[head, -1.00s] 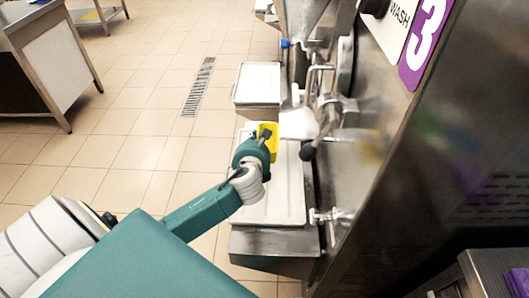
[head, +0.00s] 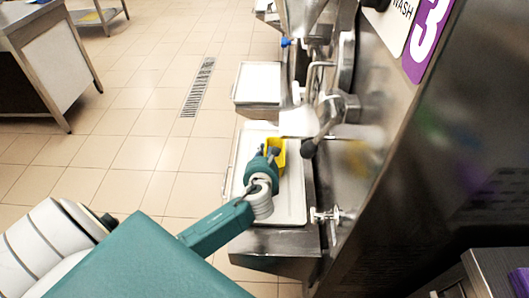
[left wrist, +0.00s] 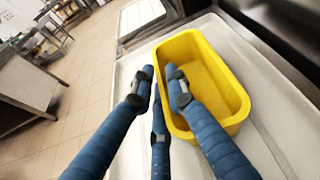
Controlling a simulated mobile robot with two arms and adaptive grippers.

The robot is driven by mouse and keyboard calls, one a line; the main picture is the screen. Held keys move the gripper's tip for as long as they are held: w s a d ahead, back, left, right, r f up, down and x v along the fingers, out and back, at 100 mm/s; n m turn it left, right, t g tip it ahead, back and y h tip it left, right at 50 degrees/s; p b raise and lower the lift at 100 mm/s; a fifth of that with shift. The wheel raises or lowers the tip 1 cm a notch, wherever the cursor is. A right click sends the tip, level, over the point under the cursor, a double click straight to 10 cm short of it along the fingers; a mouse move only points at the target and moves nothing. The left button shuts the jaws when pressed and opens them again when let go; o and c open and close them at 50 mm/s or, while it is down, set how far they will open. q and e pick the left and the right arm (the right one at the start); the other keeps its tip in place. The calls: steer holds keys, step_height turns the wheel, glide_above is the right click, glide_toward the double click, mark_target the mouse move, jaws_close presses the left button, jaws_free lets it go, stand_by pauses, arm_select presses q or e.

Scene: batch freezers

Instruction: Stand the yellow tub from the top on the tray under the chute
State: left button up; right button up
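The yellow tub (head: 280,147) is upright, open at the top and empty, over the white tray (head: 291,205). It fills the middle of the left wrist view (left wrist: 222,92). My left gripper (head: 267,153) is shut on one of its side walls, with one finger inside and the others outside, as the left wrist view (left wrist: 160,76) shows. The tub's base is very close to the tray; I cannot tell whether it touches. The white chute (head: 298,122) sticks out from the machine just above and beyond the tub. My right gripper is not in view.
The steel machine front (head: 400,170) is close on the right, with a black-knobbed lever (head: 308,149) near the tub and a tap (head: 333,214) nearer me. A second tray (head: 258,82) lies beyond. Tiled floor is free on the left.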

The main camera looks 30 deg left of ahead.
arm_select(q)
steer(key=shift+o, duration=0.7)
steer(key=shift+s+d, duration=0.15)
steer(key=shift+s, duration=0.1)
steer(key=p+v, duration=0.1)
steer(key=v, duration=1)
steer(key=shift+s+d+r, duration=0.15)
steer(key=shift+r, duration=0.05)
